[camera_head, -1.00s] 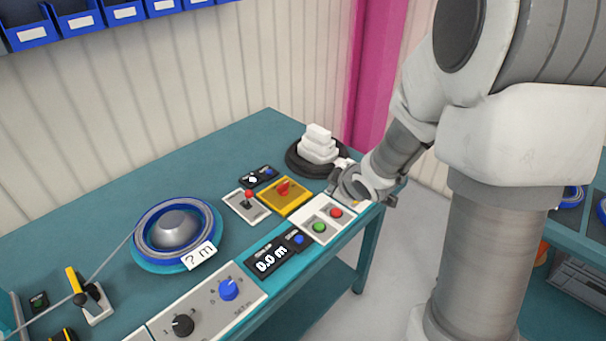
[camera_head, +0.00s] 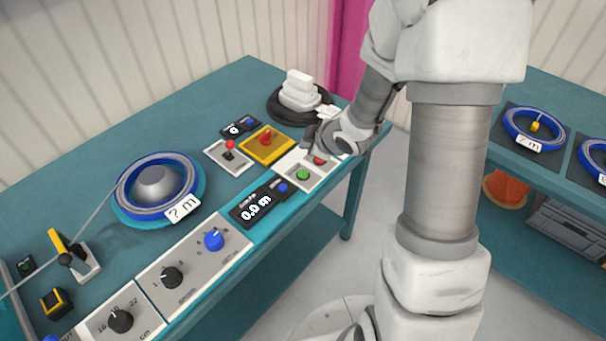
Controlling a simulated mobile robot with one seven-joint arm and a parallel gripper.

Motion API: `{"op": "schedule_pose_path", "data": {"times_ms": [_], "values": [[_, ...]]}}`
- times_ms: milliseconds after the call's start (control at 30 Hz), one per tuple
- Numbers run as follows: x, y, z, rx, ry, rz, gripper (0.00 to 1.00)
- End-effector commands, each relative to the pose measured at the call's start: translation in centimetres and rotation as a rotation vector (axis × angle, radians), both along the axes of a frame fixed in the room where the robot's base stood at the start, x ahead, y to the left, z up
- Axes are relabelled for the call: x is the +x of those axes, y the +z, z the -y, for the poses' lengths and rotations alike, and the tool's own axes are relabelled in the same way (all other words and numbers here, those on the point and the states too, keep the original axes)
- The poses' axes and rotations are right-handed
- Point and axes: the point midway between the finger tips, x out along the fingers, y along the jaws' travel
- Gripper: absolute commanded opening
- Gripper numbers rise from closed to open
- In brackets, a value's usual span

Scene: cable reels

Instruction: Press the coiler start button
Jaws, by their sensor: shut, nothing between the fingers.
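A white button panel (camera_head: 290,165) sits at the table's right front edge. It carries a green button (camera_head: 303,175) and a red button (camera_head: 319,161); any lettering is too small to read. My gripper (camera_head: 311,144) is shut and empty, just behind the red button in the picture, and it hides part of the panel. I cannot tell its exact height above the panel. The green button is in clear view, apart from the gripper. A blue cable coil (camera_head: 122,196) sits on the coiler at the left, with a "? m" tag.
Left of the panel is a black display (camera_head: 256,205) reading 0.0 m. Behind are a yellow box with a red switch (camera_head: 266,143), a red-tipped lever (camera_head: 230,146) and white blocks on a black coil (camera_head: 272,106). Dial panels (camera_head: 190,264) line the front edge.

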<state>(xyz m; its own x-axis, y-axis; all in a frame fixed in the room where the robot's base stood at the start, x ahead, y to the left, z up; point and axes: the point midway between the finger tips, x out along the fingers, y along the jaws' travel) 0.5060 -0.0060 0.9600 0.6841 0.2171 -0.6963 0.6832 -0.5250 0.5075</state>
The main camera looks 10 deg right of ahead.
Motion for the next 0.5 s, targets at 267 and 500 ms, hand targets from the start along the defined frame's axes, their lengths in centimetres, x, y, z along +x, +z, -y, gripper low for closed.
{"op": "schedule_pose_path", "data": {"times_ms": [267, 500], "values": [[0.0, -4.0, 0.0, 0.0, 0.0, -0.001, 0.0], [0.0, -7.0, 0.0, 0.0, -0.001, -0.002, 0.0]]}}
